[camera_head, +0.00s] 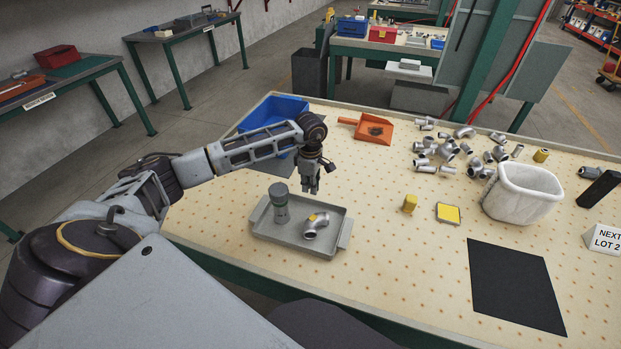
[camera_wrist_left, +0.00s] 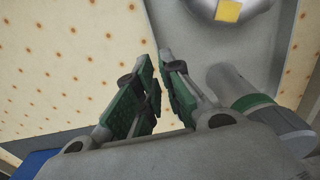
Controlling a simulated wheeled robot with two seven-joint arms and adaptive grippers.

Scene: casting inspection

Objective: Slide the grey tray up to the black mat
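The grey tray (camera_head: 278,241) lies on the near left part of the pegboard-patterned table, with a handle lip at its right end. A grey cylinder with a green band (camera_head: 279,203) stands in it, beside a metal pipe elbow with a yellow mark (camera_head: 315,225). The black mat (camera_head: 515,286) lies flat at the right front, well apart from the tray. My left gripper (camera_head: 310,189) hangs above the tray's far edge, fingers down. In the left wrist view its fingertips (camera_wrist_left: 154,68) are slightly apart with nothing between them; the tray (camera_wrist_left: 190,42) shows beyond. My right gripper is out of view.
Between tray and mat the table is bare. Behind that gap are a yellow piece (camera_head: 410,203) and a yellow-topped block (camera_head: 448,213). A white bin (camera_head: 522,193), loose pipe fittings (camera_head: 440,150), an orange scoop (camera_head: 372,129) and a blue bin (camera_head: 272,112) stand farther back.

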